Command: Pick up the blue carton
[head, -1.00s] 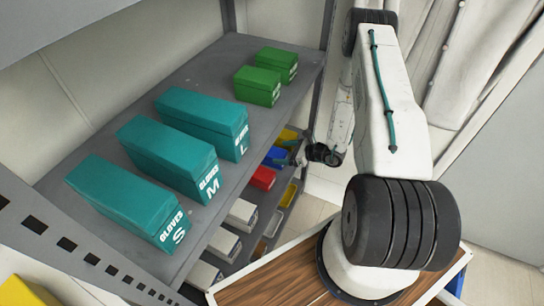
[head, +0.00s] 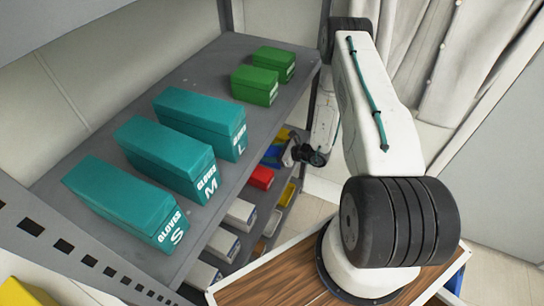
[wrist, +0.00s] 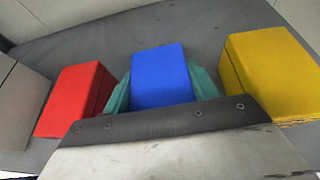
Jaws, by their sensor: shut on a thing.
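The blue carton (wrist: 161,76) stands in the middle of the wrist view, between the teal fingers of my gripper (wrist: 160,92). The fingers touch its left and right sides, and my gripper is shut on it. The carton's lower front is hidden behind the gripper body. In the head view the blue carton (head: 271,155) shows only partly, on the lower shelf beside my wrist. I cannot tell whether it is lifted off the shelf.
A red carton (wrist: 75,98) stands to the left and a yellow carton (wrist: 268,75) close to the right. Above, teal glove boxes (head: 165,150) and green boxes (head: 254,86) stand on the upper shelf (head: 130,108), whose edge is near my arm. White boxes (head: 222,243) stand lower down.

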